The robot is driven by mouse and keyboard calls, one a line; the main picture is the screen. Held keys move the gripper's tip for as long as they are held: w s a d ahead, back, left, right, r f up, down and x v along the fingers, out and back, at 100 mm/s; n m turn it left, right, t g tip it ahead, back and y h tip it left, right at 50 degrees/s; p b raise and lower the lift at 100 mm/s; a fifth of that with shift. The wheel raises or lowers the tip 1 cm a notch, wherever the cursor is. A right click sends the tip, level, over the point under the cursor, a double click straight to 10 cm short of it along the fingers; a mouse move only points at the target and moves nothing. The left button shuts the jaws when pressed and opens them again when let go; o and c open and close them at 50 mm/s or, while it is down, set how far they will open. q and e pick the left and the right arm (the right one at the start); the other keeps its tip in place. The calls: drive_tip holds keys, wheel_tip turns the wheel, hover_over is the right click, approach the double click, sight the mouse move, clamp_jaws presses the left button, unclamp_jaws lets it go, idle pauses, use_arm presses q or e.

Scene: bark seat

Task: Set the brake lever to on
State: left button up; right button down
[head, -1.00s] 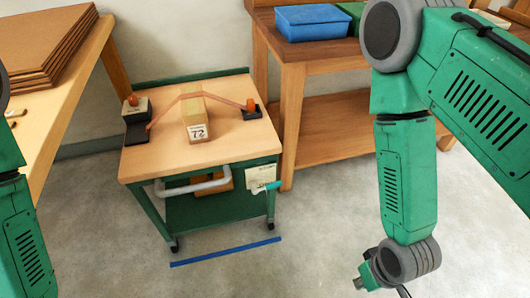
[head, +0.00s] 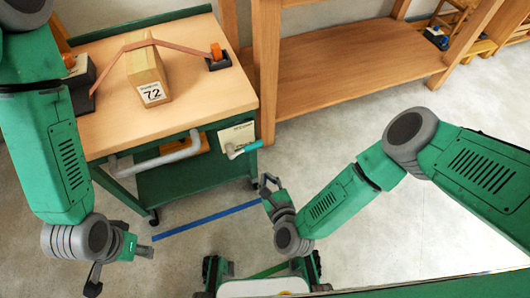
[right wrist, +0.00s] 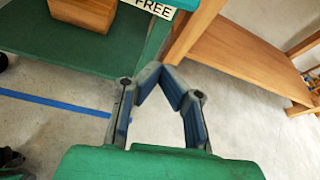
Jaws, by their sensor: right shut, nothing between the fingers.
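The brake lever (head: 247,148) has a teal grip and a pale pivot end. It sits at the front right corner of the green cart (head: 190,178), below a pale label plate (head: 237,134), with its grip pointing right. In the right wrist view a label (right wrist: 154,8) reading FREE shows at the top edge; the lever itself is not clear there. My right gripper (head: 267,182) is shut and empty, a little below and right of the lever in the picture, apart from it. It also shows in the right wrist view (right wrist: 158,70). My left gripper (head: 122,268) is open and empty, left of the blue floor line.
A grey handle (head: 160,157) runs along the cart's front. A box marked 72 (head: 148,75) stands strapped on the cart top. A wooden bench (head: 350,65) stands right of the cart. A blue line (head: 205,218) marks the floor; the floor at right is clear.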

drive_tip(key=b+x, duration=0.4)
drive_tip(key=x, duration=0.6)
drive_tip(key=shift+s+a+r+p, duration=0.1)
drive_tip(key=shift+r+p, duration=0.2)
drive_tip(key=shift+r, duration=0.7)
drive_tip(key=shift+s+a+r+p, duration=0.1)
drive_tip(key=shift+r+p, duration=0.15)
drive_tip(key=shift+r, duration=0.75)
